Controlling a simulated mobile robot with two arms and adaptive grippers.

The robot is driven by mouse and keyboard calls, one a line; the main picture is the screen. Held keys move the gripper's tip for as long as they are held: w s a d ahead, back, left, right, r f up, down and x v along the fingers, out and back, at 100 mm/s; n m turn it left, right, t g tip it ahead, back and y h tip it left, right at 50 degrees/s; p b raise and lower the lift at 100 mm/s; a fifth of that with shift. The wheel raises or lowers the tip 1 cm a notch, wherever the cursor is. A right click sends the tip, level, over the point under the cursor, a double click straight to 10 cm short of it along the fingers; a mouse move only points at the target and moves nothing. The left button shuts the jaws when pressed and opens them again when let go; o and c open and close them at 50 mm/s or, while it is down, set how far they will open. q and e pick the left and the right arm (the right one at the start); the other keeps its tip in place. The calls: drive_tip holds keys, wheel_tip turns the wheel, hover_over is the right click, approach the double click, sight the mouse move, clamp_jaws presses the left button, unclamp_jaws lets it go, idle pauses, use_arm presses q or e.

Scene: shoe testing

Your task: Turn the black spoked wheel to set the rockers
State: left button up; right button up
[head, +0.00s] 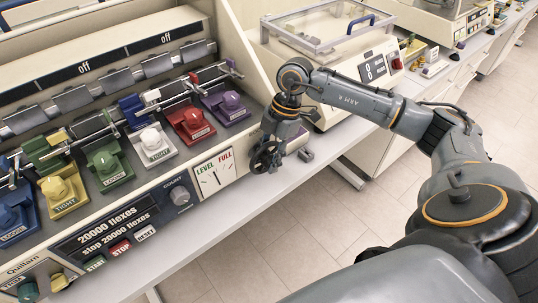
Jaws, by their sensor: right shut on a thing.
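The black spoked wheel (264,160) is at the right end of the cream flex-testing machine, beside the LEVEL/FULL gauge panel. My right gripper (276,138) reaches down onto it from above and is shut on it; the fingers are dark and small, so their exact hold on rim or spokes is hard to see. A row of coloured stations, including a red one (194,123) and a purple one (229,105), runs across the machine, with metal rods and clamps above. Silver flaps (115,82) line the bar behind, under "off" labels. My left gripper is not in view.
The gauge panel (214,174) and a grey knob (180,195) are left of the wheel. A second machine with a clear lid (318,48) stands behind my right arm. The bench's front edge and the tiled floor are clear.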

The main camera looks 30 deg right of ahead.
drive_tip(key=shift+s+a+f+h, duration=0.1)
drive_tip(key=shift+s+a+h, duration=0.05)
drive_tip(key=shift+h, duration=0.4)
drive_tip(key=shift+s+a+f+h, duration=0.1)
drive_tip(key=shift+h, duration=0.45)
drive_tip(key=h, duration=0.2)
drive_tip(key=shift+a+f+h, duration=0.15)
drive_tip(key=shift+a+h, duration=0.05)
drive_tip(key=shift+h, duration=0.8)
drive_tip(key=shift+h+p, duration=0.8)
drive_tip(key=shift+h, duration=0.3)
drive_tip(key=shift+s+a+f+h, duration=0.1)
drive_tip(key=shift+h, duration=0.2)
drive_tip(key=shift+f, duration=0.1)
drive_tip(key=o, duration=1)
drive_tip(key=shift+s+t, duration=0.1)
drive_tip(key=shift+t, duration=0.2)
